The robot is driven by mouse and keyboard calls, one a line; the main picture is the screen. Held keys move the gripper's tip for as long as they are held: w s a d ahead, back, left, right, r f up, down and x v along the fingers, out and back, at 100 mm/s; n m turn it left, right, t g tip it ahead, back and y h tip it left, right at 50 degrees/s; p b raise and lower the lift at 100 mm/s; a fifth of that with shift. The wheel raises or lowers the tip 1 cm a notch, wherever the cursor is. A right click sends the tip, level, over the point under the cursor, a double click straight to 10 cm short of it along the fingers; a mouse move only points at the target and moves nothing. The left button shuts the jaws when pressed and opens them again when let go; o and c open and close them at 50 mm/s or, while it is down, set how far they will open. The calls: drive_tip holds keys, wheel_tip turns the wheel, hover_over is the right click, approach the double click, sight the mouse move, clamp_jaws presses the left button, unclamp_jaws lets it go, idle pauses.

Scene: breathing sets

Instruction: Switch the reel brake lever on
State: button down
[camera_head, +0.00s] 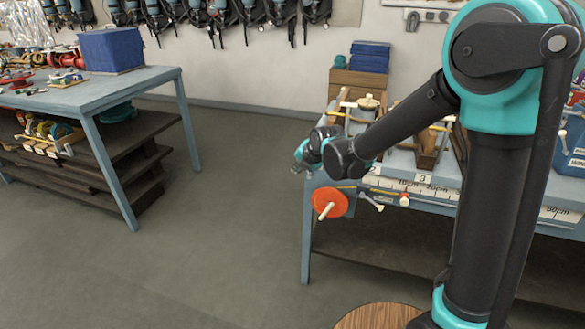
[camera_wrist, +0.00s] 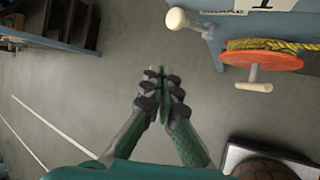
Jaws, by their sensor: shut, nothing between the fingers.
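The orange reel (camera_head: 328,203) has a cream crank handle and also shows in the wrist view (camera_wrist: 262,60), wound with yellow rope. My gripper (camera_head: 297,169) is shut and empty, in the air off the bench's left front corner. In the wrist view its fingers (camera_wrist: 160,78) point toward open floor, apart from the lever and reel.
The work bench (camera_head: 305,240) carries wooden stands, numbered plates and a ruler strip along its front edge. A red-collared knob (camera_head: 404,199) sits right of the lever. Another blue table (camera_head: 140,80) stands at the left. Floor between them is clear.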

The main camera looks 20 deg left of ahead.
drive_tip(key=shift+s+d+r, duration=0.4)
drive_tip(key=shift+s+d, duration=0.05)
drive_tip(key=shift+d, duration=0.2)
drive_tip(key=shift+s+d+r, duration=0.4)
drive_tip(key=shift+d+r, duration=0.05)
drive_tip(key=shift+d, duration=0.2)
drive_tip(key=shift+s+d+r, duration=0.4)
drive_tip(key=shift+s+d, duration=0.05)
drive_tip(key=shift+d, duration=0.2)
